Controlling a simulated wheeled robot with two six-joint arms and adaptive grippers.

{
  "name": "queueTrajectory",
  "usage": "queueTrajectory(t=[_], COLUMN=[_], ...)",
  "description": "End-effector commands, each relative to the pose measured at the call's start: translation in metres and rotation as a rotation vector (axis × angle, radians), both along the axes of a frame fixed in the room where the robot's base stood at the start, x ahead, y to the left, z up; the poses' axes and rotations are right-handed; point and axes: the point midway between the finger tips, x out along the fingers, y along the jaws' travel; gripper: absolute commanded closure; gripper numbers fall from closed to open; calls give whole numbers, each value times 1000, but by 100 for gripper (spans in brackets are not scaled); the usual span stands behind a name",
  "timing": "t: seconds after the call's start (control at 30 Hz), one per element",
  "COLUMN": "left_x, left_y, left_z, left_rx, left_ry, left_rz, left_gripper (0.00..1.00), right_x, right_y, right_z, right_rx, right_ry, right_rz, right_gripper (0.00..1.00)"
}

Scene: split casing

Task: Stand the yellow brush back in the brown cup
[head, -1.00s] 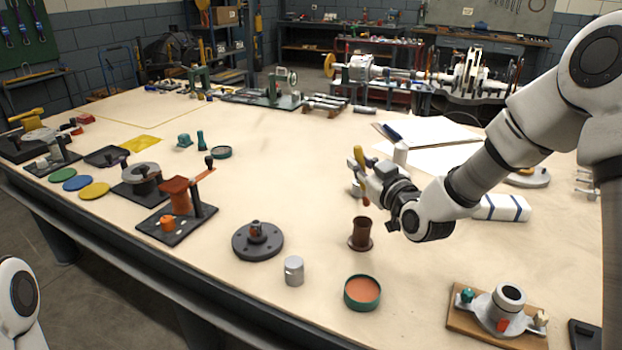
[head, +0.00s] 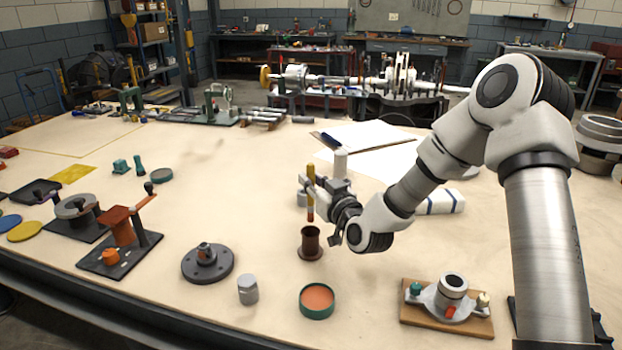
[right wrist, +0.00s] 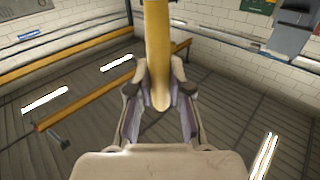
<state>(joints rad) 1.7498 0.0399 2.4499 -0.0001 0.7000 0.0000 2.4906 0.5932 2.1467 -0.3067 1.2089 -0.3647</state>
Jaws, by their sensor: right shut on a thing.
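The yellow brush (head: 310,172) is held about upright in my right gripper (head: 312,190), with its reddish lower end pointing down. In the right wrist view its yellow handle (right wrist: 157,45) sits between the two fingers (right wrist: 160,95), which are shut on it. The brown cup (head: 311,244) stands upright on the table. In the head view the brush's lower end shows just above the cup's rim, with a small gap. I cannot tell exactly how they line up in depth. My left gripper is not in view.
A green-rimmed tin (head: 317,301) and a grey cylinder (head: 248,290) stand in front of the cup. A dark flanged disc (head: 207,264) is to its left. A white cylinder (head: 340,163) stands behind the gripper. A casting on a wooden board (head: 447,318) is at front right.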

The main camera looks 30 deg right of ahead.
Motion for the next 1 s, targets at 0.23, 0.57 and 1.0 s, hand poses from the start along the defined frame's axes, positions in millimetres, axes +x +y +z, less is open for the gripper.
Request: queueTrajectory(t=[0.23, 0.57, 1.0], left_x=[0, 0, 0], left_y=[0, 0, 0], left_z=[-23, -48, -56], left_rx=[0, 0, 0], left_ry=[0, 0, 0], left_rz=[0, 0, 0], left_gripper=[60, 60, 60], right_x=[0, 0, 0], right_y=[0, 0, 0], right_z=[-29, -59, -70], right_rx=[-1, -1, 0], right_ry=[1, 0, 0], right_rz=[1, 0, 0], right_gripper=[100, 100, 100])
